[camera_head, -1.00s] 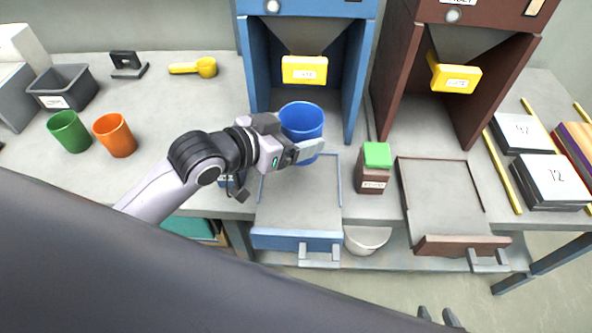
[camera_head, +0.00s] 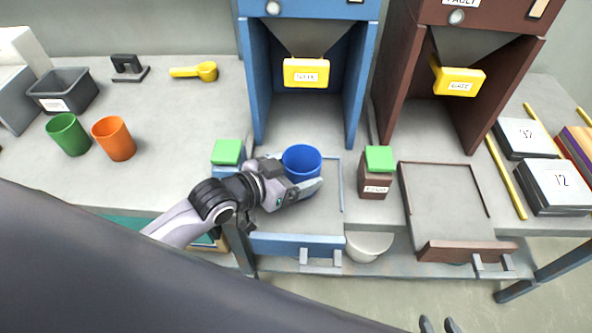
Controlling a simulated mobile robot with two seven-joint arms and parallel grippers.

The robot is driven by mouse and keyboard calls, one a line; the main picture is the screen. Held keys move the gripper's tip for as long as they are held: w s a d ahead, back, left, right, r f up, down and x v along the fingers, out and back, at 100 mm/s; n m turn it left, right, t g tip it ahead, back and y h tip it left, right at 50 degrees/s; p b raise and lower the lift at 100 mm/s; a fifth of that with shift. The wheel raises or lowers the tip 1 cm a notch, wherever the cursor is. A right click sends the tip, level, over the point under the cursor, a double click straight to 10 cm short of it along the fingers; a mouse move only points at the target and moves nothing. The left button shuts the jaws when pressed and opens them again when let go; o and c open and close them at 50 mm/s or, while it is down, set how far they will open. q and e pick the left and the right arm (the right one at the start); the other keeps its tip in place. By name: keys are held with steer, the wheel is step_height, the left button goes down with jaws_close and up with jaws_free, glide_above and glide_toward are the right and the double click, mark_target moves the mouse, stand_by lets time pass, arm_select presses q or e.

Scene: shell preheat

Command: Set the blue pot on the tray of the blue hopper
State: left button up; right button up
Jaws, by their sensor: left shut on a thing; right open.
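The blue pot (camera_head: 302,160) is upright and lies over the back part of the pulled-out tray (camera_head: 325,222) of the blue hopper (camera_head: 258,70). My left gripper (camera_head: 305,188) is shut on the pot, its arm coming in from the left. I cannot tell whether the pot's base touches the tray; the gripper hides its lower part. My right gripper (camera_head: 438,325) shows only as dark fingertips at the bottom edge, apart and empty.
A brown hopper (camera_head: 392,80) with its own tray (camera_head: 440,200) stands to the right. Green-topped boxes (camera_head: 227,152) (camera_head: 377,175) flank the blue tray. Green (camera_head: 68,135) and orange (camera_head: 114,140) cups stand at left. A white bowl (camera_head: 368,246) sits below.

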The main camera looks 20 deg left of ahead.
arm_select(q)
steer(key=shift+f, duration=0.15)
steer(key=o, duration=1)
steer(key=shift+c, duration=0.2)
steer(key=shift+s+r, duration=0.1)
steer(key=shift+r, duration=0.15)
steer(key=v, duration=1.1)
steer(key=shift+s+a+p, duration=0.25)
steer(key=shift+s+p, duration=0.05)
steer(key=shift+r, duration=0.1)
